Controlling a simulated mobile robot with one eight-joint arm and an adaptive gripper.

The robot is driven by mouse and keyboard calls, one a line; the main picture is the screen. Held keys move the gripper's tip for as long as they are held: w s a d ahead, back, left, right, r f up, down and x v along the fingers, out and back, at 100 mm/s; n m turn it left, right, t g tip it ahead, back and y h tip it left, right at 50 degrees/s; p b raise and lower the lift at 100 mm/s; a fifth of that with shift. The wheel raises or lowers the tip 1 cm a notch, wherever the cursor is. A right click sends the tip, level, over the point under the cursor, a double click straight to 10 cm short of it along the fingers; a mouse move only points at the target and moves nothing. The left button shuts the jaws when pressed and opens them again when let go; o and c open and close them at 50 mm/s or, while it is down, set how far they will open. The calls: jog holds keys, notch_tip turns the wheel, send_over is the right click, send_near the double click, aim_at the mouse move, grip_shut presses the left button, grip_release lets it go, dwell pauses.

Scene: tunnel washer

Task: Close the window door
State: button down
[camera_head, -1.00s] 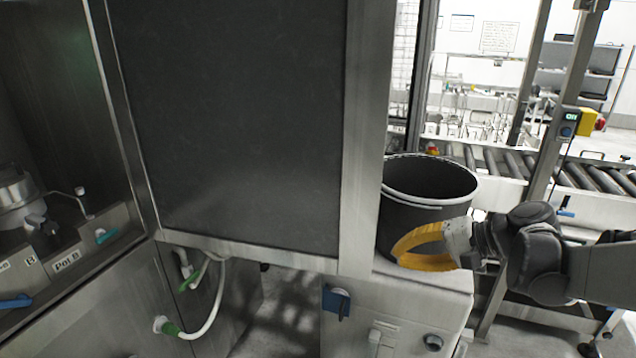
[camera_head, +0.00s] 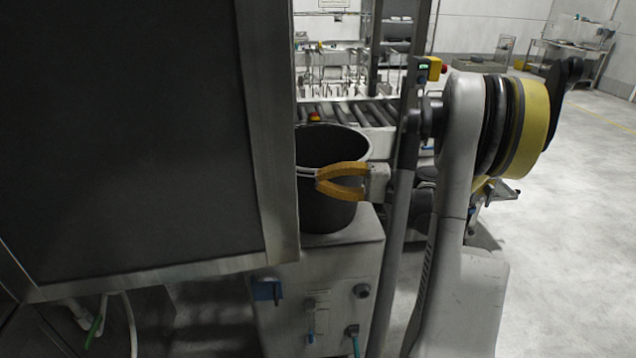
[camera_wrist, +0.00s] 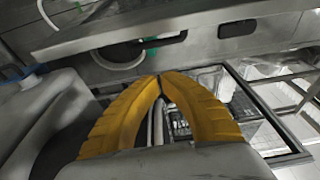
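The window door is a large dark panel (camera_head: 120,130) in a steel frame (camera_head: 262,130), filling the left of the head view. Its lower edge is in view; its top and left side run out of the picture. My gripper (camera_head: 318,178) has two yellow fingers with their tips together, and nothing shows between them. In the head view it appears just right of the door frame's right edge, in front of the black bucket; I cannot tell its exact gap to the frame. In the wrist view my gripper (camera_wrist: 160,78) points toward a steel edge (camera_wrist: 180,28).
A black bucket (camera_head: 325,215) stands on a grey cabinet (camera_head: 335,265) beside the door. The cabinet front has a blue switch (camera_head: 266,290). A roller conveyor (camera_head: 350,113) lies behind. Open floor (camera_head: 570,200) is at the right.

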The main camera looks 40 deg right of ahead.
aim_at(296, 188)
jog(key=shift+w+a+b, duration=0.2)
jog(key=shift+a+b, duration=0.15)
jog(key=shift+a, duration=0.75)
jog(key=shift+w+a+b, duration=0.25)
jog(key=shift+a+b, duration=0.1)
jog(key=shift+a, duration=0.7)
jog(key=shift+w+a+b, duration=0.2)
jog(key=shift+a+b, duration=0.15)
jog(key=shift+a, duration=0.75)
